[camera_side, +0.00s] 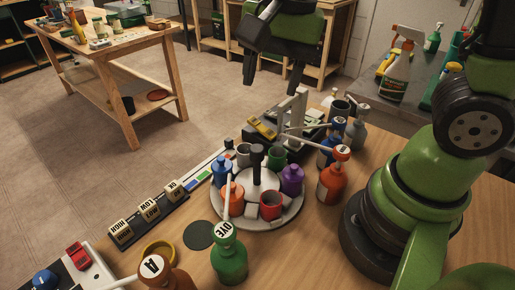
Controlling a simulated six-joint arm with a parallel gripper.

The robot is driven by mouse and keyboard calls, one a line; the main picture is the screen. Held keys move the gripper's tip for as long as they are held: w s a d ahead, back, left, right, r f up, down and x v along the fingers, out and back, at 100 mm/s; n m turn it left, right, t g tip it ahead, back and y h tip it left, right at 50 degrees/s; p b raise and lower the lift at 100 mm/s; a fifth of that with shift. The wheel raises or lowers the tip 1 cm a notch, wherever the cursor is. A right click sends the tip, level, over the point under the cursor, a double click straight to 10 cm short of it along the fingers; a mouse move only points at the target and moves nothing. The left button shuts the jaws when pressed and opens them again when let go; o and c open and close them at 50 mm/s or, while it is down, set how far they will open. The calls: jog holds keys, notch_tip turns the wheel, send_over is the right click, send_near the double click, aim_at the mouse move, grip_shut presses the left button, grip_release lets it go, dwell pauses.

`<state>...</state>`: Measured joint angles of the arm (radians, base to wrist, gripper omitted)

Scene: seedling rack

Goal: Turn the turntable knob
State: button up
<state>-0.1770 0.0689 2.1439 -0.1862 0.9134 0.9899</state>
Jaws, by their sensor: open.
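The turntable (290,217) is a round pale disc on the wooden table, in the middle of the side view. Its knob (257,156) is black and stands upright on a white central hub. Around it on the disc stand several small cups and bottles, among them a red cup (270,204), an orange bottle (231,193) and a purple bottle (291,179). My gripper (272,82) is open and empty. It hangs in the air above and behind the turntable, apart from the knob, with its dark fingers pointing down.
A green pump bottle (229,257) stands close in front of the turntable. An orange-red pump bottle (331,182) and a blue one (328,148) stand to its right. A grey upright frame (294,112) stands behind. A row of labelled blocks (148,209) lies left.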

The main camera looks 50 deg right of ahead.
aim_at(257, 148)
jog(key=f+m, duration=0.1)
jog(key=w+f+g, duration=0.1)
jog(key=f, duration=0.1)
jog(key=w+a+f+m, duration=0.1)
jog(key=shift+f+m+g+h, duration=0.3)
jog(key=shift+f+h, duration=0.05)
jog(key=shift+h, duration=0.05)
notch_tip(257, 148, down, 10)
jog(key=shift+r, duration=0.2)
jog(key=shift+c, duration=0.5)
jog(key=c, duration=0.8)
